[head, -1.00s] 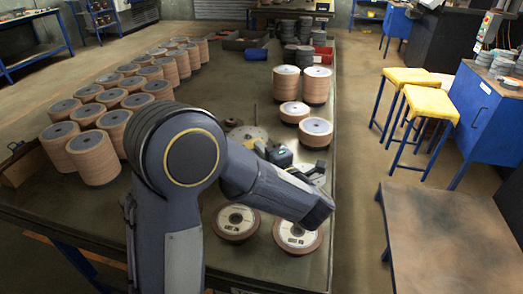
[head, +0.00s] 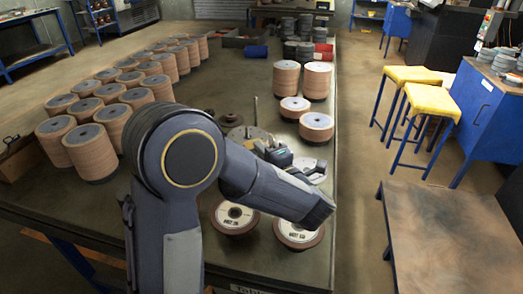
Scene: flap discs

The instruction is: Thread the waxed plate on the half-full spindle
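My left arm crosses the middle of the head view, and its forearm covers part of the table. My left gripper (head: 262,149) shows only partly behind the forearm, low over the flat tan discs. I cannot see whether its fingers are apart or hold anything. A thin upright rod (head: 255,107) stands just beyond it, apparently a spindle; how full it is cannot be told. Two discs with pale labelled centres, one on the left (head: 235,217) and one on the right (head: 298,234), lie near the front edge. I cannot tell which plate is the waxed one. My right gripper is not in view.
Several tall disc stacks (head: 92,150) fill the table's left side. Shorter stacks (head: 316,126) stand along the right edge. A pale round plate (head: 310,168) lies near the gripper. A blue bin (head: 256,51) is at the back. Yellow stools (head: 430,100) stand off the table.

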